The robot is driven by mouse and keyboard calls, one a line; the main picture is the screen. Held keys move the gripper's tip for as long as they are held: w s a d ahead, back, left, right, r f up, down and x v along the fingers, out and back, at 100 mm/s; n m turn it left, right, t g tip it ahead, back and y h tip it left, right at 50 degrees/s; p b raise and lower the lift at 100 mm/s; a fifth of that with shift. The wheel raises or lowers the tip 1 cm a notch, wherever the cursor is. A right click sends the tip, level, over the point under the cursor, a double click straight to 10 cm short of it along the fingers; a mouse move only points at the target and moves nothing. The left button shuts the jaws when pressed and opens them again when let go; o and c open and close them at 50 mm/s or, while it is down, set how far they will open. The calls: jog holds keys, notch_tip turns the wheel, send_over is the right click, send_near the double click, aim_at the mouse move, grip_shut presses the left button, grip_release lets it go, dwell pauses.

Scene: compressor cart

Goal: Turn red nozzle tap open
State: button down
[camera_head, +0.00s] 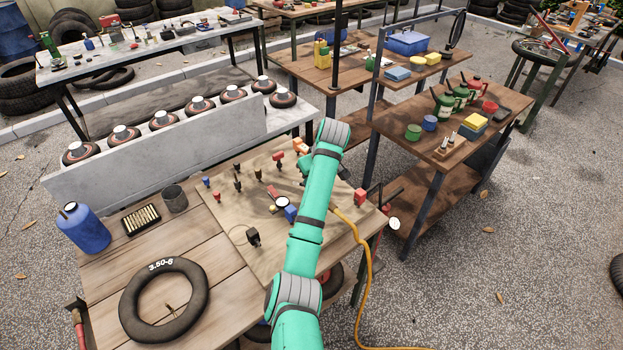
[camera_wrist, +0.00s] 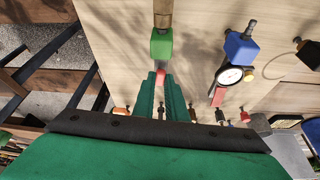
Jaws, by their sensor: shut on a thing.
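In the wrist view my gripper (camera_wrist: 162,84) has its two green fingers close together around a small red tap piece (camera_wrist: 160,77). Most of that piece is hidden between the fingertips. Just beyond the tips is a green block (camera_wrist: 161,46) with a brass fitting (camera_wrist: 163,14) in line with it. I cannot tell how far the red piece is turned.
Beside the fingers in the wrist view are a round gauge (camera_wrist: 231,76), a blue block (camera_wrist: 240,48) and a red lever (camera_wrist: 218,97). In the head view a yellow hose (camera_head: 366,260) hangs at the board's right edge. A black tyre (camera_head: 134,288) lies front left.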

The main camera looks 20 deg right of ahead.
jog(key=shift+r, duration=0.1)
dwell(0.4)
jog(key=c, duration=1.8)
grip_release()
jog(key=shift+o, duration=0.2)
